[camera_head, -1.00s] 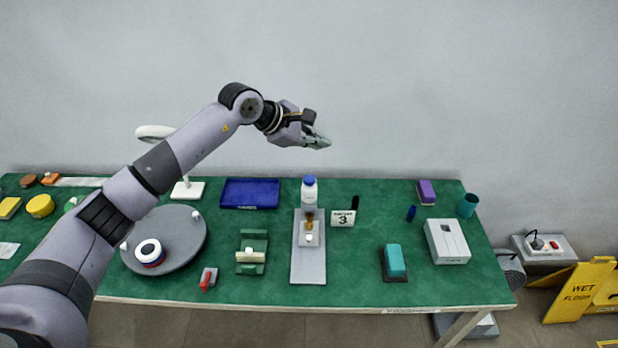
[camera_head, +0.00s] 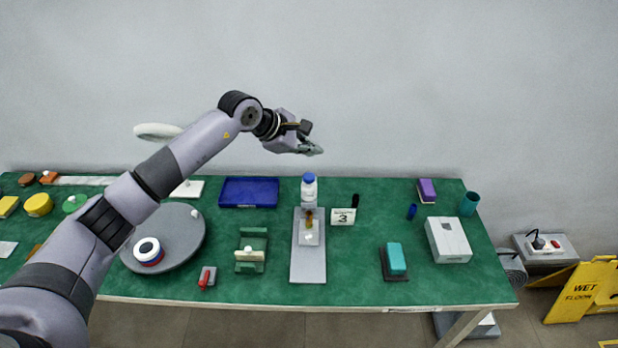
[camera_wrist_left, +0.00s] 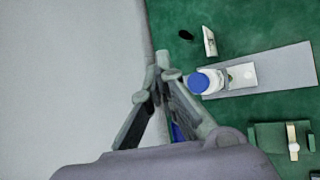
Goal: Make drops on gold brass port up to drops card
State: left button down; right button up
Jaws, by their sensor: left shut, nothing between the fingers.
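The gold brass port (camera_head: 308,218) stands upright on a small pale block on the grey base plate (camera_head: 308,268). A white bottle with a blue cap (camera_head: 309,188) stands just behind it; the bottle also shows in the left wrist view (camera_wrist_left: 205,82). The white card (camera_head: 343,217) reads "3", with small print above it, and stands right of the port. My left gripper (camera_head: 318,150) is shut and empty, in the air above the back of the table; its fingertips also show in the left wrist view (camera_wrist_left: 163,72). Drops on the port are too small to see. My right gripper is out of view.
A blue tray (camera_head: 249,193), a green stand (camera_head: 251,250) and a grey turntable (camera_head: 190,240) lie to the left. A teal block (camera_head: 396,258) and a white box (camera_head: 448,240) are to the right. The wall is close behind the table.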

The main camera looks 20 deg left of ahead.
aim_at(310, 178)
pick_arm(q)
notch_tip(310, 178, down, 5)
jog(key=b, duration=0.3)
jog(key=shift+f, duration=0.15)
dwell(0.9)
jog(key=shift+f+b, duration=0.4)
jog(key=shift+b, duration=0.2)
jog(key=shift+f+b, duration=0.65)
dwell(0.8)
jog(key=shift+r, duration=0.15)
jog(key=shift+r+p, duration=0.4)
jog(key=shift+r, duration=0.5)
jog(key=shift+r, duration=0.15)
